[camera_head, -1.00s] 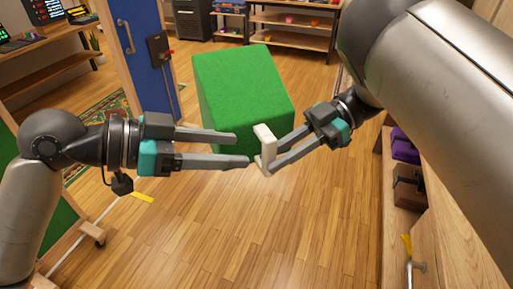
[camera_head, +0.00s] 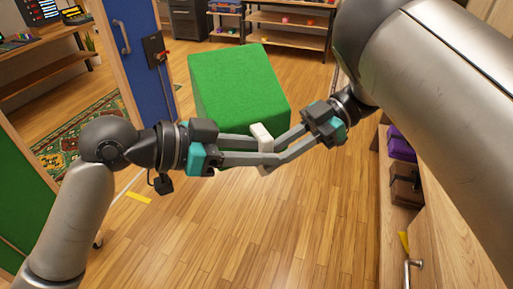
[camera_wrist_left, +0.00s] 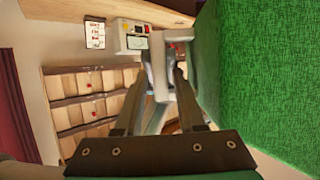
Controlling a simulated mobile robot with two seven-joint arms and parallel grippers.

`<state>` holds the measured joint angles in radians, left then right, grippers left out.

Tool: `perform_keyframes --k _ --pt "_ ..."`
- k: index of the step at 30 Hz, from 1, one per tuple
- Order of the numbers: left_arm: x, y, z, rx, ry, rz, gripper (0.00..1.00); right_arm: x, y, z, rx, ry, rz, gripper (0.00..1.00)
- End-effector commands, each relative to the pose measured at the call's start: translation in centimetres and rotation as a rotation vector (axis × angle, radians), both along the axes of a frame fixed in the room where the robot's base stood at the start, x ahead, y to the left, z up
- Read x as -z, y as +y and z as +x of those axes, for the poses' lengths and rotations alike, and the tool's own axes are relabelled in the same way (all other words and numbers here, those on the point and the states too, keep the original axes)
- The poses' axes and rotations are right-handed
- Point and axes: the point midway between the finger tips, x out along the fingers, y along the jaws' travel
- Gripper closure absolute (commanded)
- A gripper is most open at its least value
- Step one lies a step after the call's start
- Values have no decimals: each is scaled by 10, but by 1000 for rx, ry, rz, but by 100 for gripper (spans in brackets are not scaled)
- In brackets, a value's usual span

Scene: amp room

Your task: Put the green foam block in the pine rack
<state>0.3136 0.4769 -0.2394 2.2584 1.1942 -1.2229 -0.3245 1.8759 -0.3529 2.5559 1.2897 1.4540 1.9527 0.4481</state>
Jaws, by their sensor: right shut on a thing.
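A large green block (camera_head: 236,85) with a felt-like surface stands on the floor ahead; it also fills the right of the left wrist view (camera_wrist_left: 265,80). I cannot tell whether it is foam. My right gripper (camera_head: 272,155) is shut on a small white piece (camera_head: 262,133) in front of the block. My left gripper (camera_head: 262,151) reaches in from the left, its fingers apart on either side of the white piece. The white piece shows beyond those fingers in the left wrist view (camera_wrist_left: 172,50). I cannot tell which shelf is the pine rack.
A wooden shelf unit (camera_head: 291,22) stands at the back. Another shelf (camera_head: 402,220) at right holds a purple thing (camera_head: 402,144) and a brown case (camera_head: 405,186). A blue door (camera_head: 140,60) stands at left. The wooden floor (camera_head: 240,235) in front is clear.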

Motion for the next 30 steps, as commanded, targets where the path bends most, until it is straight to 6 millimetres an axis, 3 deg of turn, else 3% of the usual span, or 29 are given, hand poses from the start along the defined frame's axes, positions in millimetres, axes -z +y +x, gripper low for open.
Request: perform_keyframes --k 1,10,30 --pt "0 0 0 0 0 0 68 -1 0 0 0 -2 2 100" --pt "0 0 0 1 0 0 100 -1 0 0 0 -2 2 100" --pt "0 0 -1 3 1 0 100 -1 0 1 0 -4 2 100"
